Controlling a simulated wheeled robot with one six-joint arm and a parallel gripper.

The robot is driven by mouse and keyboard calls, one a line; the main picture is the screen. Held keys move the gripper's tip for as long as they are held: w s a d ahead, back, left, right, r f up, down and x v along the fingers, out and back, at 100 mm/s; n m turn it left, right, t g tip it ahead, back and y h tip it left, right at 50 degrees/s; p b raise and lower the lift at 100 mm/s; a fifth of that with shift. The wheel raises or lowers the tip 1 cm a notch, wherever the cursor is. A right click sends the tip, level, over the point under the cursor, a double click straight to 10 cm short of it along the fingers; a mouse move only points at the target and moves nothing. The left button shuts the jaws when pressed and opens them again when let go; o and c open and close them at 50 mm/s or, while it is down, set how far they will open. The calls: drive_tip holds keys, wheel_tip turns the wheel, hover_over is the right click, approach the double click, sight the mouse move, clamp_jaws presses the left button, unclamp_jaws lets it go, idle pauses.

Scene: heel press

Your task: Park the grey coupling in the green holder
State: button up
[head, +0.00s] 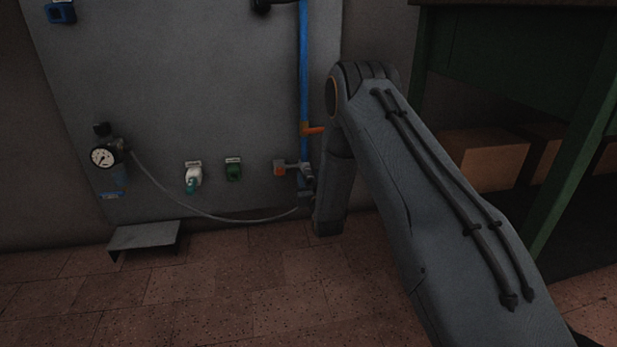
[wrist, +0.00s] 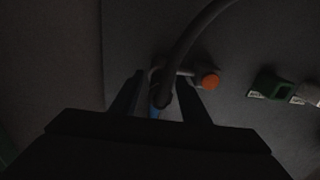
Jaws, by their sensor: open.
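The grey coupling (head: 308,175) is at the end of the grey hose (head: 220,215), beside the wall outlet with an orange end (head: 279,170) at the foot of the blue pipe. My gripper (wrist: 161,88) is open, with its two fingers on either side of the hose end in the dark wrist view. Whether a finger touches the coupling cannot be told. In the head view my wrist hides the jaws. The green holder (head: 233,172) is on the panel left of the outlet and looks empty. It also shows in the wrist view (wrist: 268,84).
A white holder (head: 193,171) with a teal piece in it is left of the green one. A gauge (head: 103,157) and a low metal step (head: 146,237) are further left. A green bench (head: 560,180) stands right.

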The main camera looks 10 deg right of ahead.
idle(0.4)
clamp_jaws()
drive_tip(key=shift+s, duration=0.1)
drive_tip(key=shift+s+p, duration=2.45)
drive_tip(key=shift+s, duration=0.5)
drive_tip(key=shift+s+p, duration=0.2)
drive_tip(key=shift+p, duration=0.15)
drive_tip(key=a, duration=2.6)
drive_tip(key=shift+w, duration=0.2)
idle(0.4)
